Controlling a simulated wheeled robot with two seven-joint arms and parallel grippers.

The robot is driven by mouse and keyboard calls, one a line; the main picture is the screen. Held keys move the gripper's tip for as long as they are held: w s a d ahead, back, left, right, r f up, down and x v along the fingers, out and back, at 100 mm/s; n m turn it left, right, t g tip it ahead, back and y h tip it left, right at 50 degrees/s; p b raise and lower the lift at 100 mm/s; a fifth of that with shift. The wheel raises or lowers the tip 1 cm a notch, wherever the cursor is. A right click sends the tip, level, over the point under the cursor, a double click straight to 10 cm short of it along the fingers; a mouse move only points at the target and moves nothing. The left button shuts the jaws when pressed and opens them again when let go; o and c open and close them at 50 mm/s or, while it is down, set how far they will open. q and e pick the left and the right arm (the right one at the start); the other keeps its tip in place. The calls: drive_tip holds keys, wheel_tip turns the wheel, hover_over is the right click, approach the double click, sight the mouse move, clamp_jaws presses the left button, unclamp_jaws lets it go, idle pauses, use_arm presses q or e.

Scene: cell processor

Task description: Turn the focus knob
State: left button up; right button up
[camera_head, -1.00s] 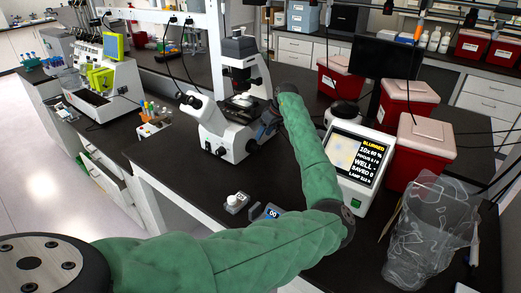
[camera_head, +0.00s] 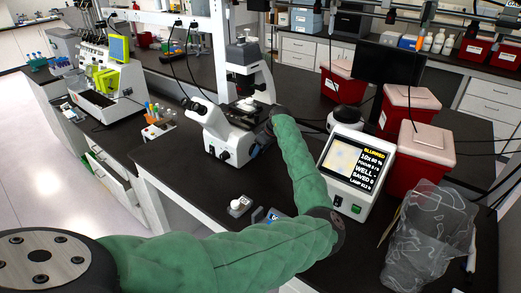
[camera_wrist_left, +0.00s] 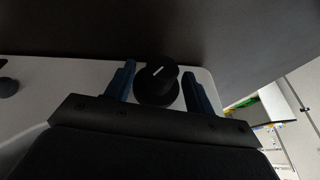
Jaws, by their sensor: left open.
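The microscope (camera_head: 213,117) is white and stands on the black bench, with its stage and eyepieces in view. The focus knob (camera_wrist_left: 160,88) is black with a white mark, on the side of the white microscope base in the left wrist view. My left gripper (camera_wrist_left: 158,72) is open, with one blue finger on each side of the knob. Small gaps show between knob and fingers. In the head view my left gripper (camera_head: 258,143) is at the microscope's right side and hides that side's knob. My right gripper is not in view.
A display unit (camera_head: 339,185) right of my forearm reads "BLURRED". Red bins (camera_head: 410,165) and a clear plastic bag (camera_head: 432,232) stand farther right. A small device with a white knob (camera_head: 238,206) sits on the bench in front, near my arm.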

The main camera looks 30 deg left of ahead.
use_arm(q)
drive_tip(key=c, duration=0.9)
drive_tip(key=shift+c, duration=0.4)
